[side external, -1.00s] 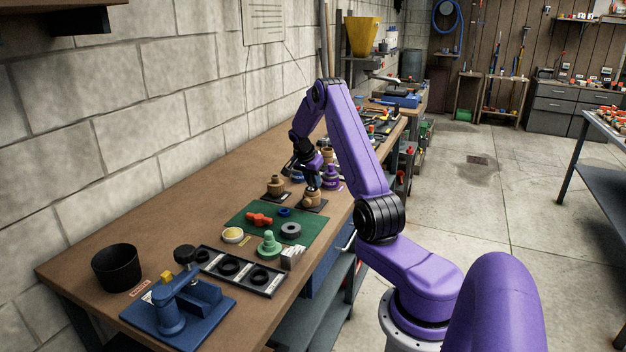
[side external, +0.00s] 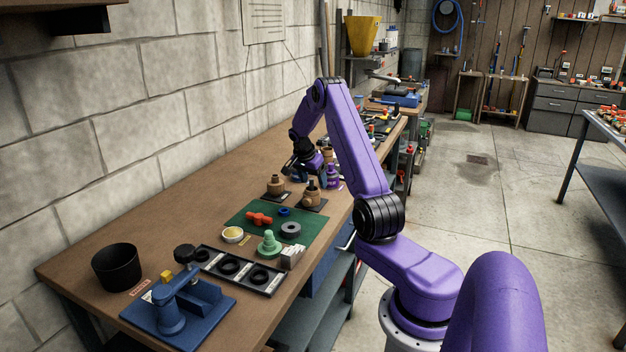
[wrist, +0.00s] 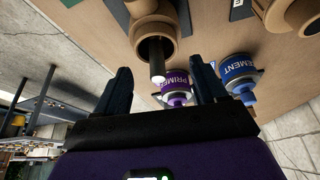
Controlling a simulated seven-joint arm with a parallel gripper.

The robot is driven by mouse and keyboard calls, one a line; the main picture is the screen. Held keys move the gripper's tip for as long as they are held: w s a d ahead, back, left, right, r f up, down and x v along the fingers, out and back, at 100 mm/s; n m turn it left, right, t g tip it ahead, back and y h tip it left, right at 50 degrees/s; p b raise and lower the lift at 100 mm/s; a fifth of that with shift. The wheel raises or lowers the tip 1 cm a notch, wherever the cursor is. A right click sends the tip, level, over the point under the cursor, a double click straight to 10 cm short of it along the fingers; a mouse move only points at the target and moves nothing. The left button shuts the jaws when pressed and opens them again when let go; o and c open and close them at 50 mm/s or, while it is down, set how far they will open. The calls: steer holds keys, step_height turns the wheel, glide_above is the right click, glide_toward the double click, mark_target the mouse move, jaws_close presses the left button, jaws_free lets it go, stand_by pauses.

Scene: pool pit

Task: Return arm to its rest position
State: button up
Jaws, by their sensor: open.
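My purple arm reaches over the wooden workbench (side external: 170,228) in the side external view. My gripper (side external: 311,178) is just above and behind a tan fitting (side external: 312,196) on a dark pad. In the wrist view my gripper (wrist: 160,78) has its two dark fingers spread apart with nothing held between them. Beyond the fingertips are the tan fitting (wrist: 152,32) with a dark opening, a purple primer can (wrist: 176,84) and a blue cement can (wrist: 238,72).
A second tan fitting (side external: 276,186) stands left of my gripper. A green mat (side external: 308,232) holds small parts. A black tray (side external: 240,283), a blue clamp fixture (side external: 172,312) and a black cup (side external: 117,267) stand nearer the camera. A block wall borders the bench.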

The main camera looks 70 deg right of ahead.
steer(key=shift+r, duration=0.1)
step_height(320, 180, up, 8)
stand_by(1.2)
stand_by(0.8)
steer(key=w+a+r+n+t+y, duration=0.1)
steer(key=w+a+n, duration=0.15)
steer(key=a, duration=0.55)
steer(key=w+a+r+n, duration=0.15)
steer(key=a+n, duration=0.25)
steer(key=a, duration=0.5)
steer(key=w+a+r+n+t+y, duration=0.1)
steer(key=w+a+n, duration=0.2)
steer(key=a, duration=0.5)
steer(key=s+a+n, duration=0.3)
steer(key=a+n, duration=0.2)
steer(key=a, duration=0.6)
steer(key=s+a+r+n+y, duration=0.1)
steer(key=s+a+n+y, duration=0.1)
steer(key=s+a+n, duration=1.05)
steer(key=s+n, duration=0.2)
steer(key=s, duration=0.6)
steer(key=s+a+f+n+g+y, duration=0.1)
steer(key=s+a+n, duration=0.1)
steer(key=s, duration=0.7)
steer(key=shift+s+a+n, duration=0.2)
steer(key=shift+s+n, duration=0.05)
steer(key=shift+n, duration=0.45)
